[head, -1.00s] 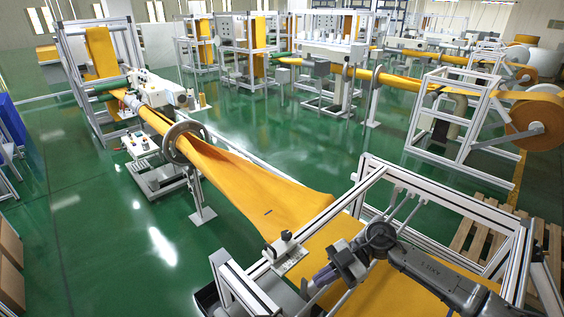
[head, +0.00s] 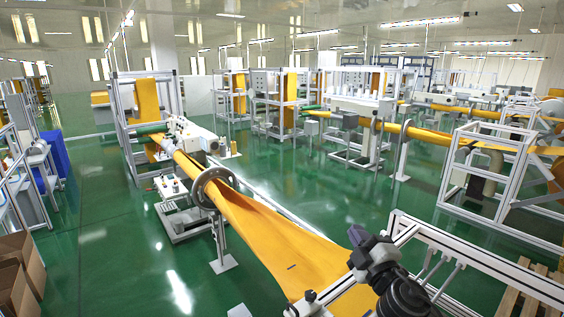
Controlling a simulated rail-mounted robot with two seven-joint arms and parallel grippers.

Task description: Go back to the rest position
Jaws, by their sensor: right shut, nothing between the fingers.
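My right gripper (head: 358,235) shows at the lower right of the head view, on my dark arm, which comes up from the bottom edge. It is shut and empty, and it stands in front of the aluminium frame (head: 425,226). The orange felt (head: 272,240) runs behind it, wide near the frame and narrowing into a tube through a grey ring (head: 207,203). A small dark mark lies on the felt. My left gripper is not in view.
The sewing machine (head: 195,137) stands beyond the ring. Cardboard boxes (head: 20,270) are at the lower left and a wooden pallet (head: 520,305) is at the lower right. Other felt lines stand to the right. The green floor (head: 110,240) at left is mostly clear.

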